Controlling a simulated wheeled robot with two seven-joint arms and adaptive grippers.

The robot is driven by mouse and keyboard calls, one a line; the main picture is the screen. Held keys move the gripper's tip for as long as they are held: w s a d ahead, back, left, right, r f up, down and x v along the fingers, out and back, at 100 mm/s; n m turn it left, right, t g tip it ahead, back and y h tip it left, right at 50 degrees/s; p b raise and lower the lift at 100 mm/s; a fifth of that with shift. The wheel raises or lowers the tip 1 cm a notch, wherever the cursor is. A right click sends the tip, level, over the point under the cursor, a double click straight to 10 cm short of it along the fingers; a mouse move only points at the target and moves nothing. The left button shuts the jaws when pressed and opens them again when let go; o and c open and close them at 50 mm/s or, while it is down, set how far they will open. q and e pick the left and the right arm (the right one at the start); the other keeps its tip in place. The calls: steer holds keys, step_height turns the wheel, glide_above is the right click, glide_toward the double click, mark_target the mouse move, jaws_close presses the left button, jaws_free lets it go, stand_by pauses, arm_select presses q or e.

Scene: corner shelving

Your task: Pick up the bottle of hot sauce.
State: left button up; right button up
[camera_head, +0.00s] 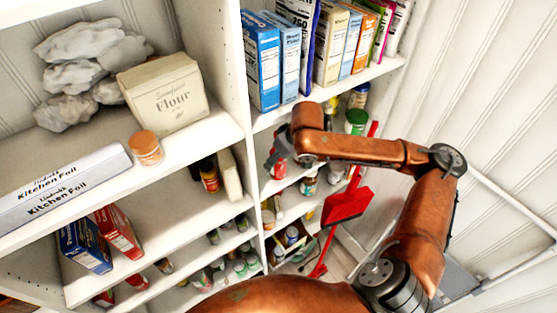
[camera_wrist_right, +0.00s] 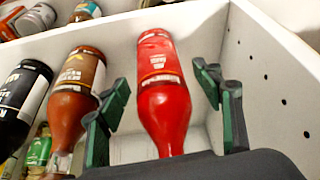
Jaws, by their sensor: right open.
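A red bottle (camera_wrist_right: 165,100) with a red label shows in the right wrist view, its narrow end toward the bottom of the picture. My right gripper (camera_wrist_right: 163,85) is open, with one green-and-black finger on each side of this bottle. I see gaps between fingers and bottle; the label is too blurred to read. An orange-brown bottle (camera_wrist_right: 75,100) stands left of the near finger. In the head view my right gripper (camera_head: 274,152) reaches into the right shelving, and part of a red item (camera_head: 281,146) shows there. My left gripper is not in view.
A dark bottle (camera_wrist_right: 20,95) stands farther left, and a white shelf side wall (camera_wrist_right: 270,90) is close on the right in the wrist view. Boxes (camera_head: 262,60) fill the shelf above my right gripper. A red dustpan (camera_head: 345,204) is beside the shelving.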

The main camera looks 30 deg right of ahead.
steer(key=shift+c, duration=0.6)
steer(key=shift+w, duration=0.15)
steer(key=shift+c, duration=0.7)
steer(key=shift+r, duration=0.1)
jaws_close()
